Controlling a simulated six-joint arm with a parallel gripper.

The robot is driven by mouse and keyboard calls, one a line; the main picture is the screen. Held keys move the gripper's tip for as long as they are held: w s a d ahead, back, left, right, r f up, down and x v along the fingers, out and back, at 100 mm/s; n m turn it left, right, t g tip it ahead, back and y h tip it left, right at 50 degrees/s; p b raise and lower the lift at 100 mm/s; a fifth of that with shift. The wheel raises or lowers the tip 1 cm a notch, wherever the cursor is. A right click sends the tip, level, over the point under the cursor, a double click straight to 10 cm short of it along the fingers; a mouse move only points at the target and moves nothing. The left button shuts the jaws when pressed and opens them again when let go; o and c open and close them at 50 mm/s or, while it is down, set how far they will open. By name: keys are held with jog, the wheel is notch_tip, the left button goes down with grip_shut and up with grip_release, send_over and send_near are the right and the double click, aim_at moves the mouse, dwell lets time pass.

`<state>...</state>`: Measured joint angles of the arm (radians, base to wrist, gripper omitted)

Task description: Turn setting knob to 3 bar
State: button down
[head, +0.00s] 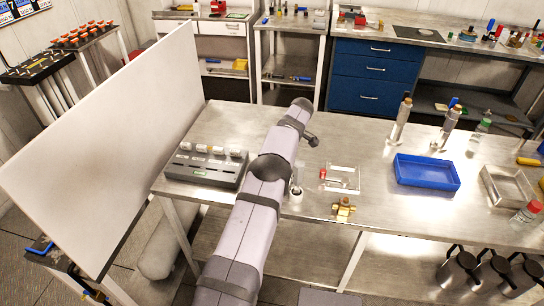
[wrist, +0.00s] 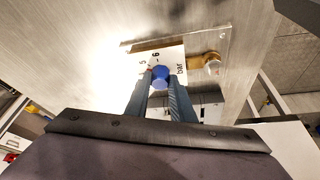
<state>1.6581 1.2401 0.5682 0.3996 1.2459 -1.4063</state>
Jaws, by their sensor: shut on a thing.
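The setting knob (wrist: 161,74) is blue and sits in front of a white scale plate (wrist: 165,54) in the wrist view. The marks 5, 6 and "bar" can be read on the plate; the other marks are hidden or too small. My gripper (wrist: 160,88) has its two grey-blue fingers on either side of the knob, shut on it. I cannot make out a pointer, so the knob's setting cannot be read. In the head view my arm reaches over the steel bench, and I cannot make out the knob or the fingertips there.
A brass fitting (wrist: 207,60) is close to the right of the plate; a brass part (head: 343,208) also shows on the bench (head: 260,122). A grey box with white-capped slots (head: 205,172) stands left of my arm. A blue tray (head: 427,184) and several bottles stand to the right.

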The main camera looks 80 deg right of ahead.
dwell(0.7)
jog(key=c, duration=1.5)
grip_release()
jog(key=shift+n, duration=0.3)
jog(key=shift+b+v, duration=0.55)
jog(key=shift+v, duration=3.15)
